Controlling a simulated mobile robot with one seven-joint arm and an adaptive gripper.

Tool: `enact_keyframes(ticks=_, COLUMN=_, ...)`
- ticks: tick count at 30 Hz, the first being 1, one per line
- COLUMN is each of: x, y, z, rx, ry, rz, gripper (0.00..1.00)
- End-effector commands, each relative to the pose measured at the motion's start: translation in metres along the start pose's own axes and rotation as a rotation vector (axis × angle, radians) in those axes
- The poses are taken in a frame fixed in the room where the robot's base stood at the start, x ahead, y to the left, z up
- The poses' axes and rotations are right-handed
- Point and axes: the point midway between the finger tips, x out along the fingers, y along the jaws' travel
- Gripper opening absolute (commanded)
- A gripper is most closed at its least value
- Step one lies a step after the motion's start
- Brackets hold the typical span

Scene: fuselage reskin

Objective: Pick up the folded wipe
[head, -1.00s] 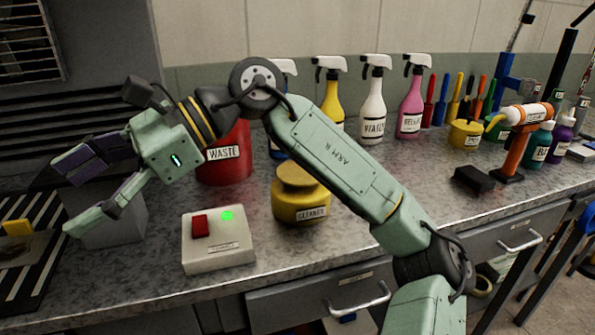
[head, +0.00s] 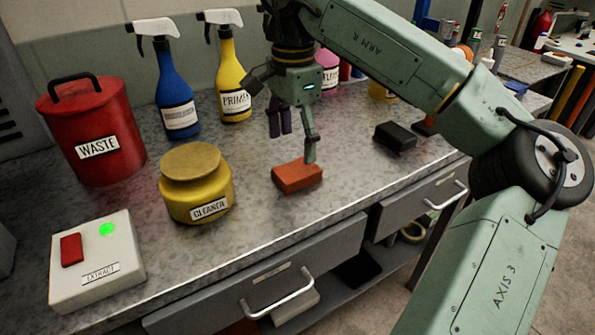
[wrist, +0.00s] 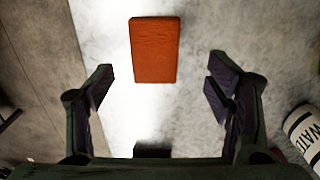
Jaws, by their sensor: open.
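The folded wipe appears to be the orange-red rectangular pad (head: 297,177) lying flat on the grey bench near its front edge. In the wrist view the pad (wrist: 155,50) shows at top centre, between and beyond the finger lines. My gripper (head: 295,143) points down close above the pad, its fingers spread and empty. In the wrist view the fingers (wrist: 162,82) stand wide apart, wider than the pad, with nothing between the tips. I cannot tell the exact gap between fingertips and pad.
A black block (head: 395,137) lies right of the pad. A yellow cleaner jar (head: 197,187), a red waste can (head: 100,130) and a switch box (head: 95,260) stand to the left. Blue (head: 177,92) and yellow (head: 234,72) spray bottles stand behind. The bench's front edge is close.

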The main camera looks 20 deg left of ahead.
Motion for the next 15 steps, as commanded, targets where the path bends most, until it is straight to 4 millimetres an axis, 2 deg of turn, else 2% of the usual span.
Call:
enact_keyframes(ticks=5, x=0.012, y=0.001, z=0.0, rx=-0.001, ry=-0.002, rz=0.0, gripper=0.73)
enact_keyframes(ticks=15, x=0.056, y=0.007, z=0.0, rx=-0.001, ry=-0.002, rz=-0.002, gripper=0.73)
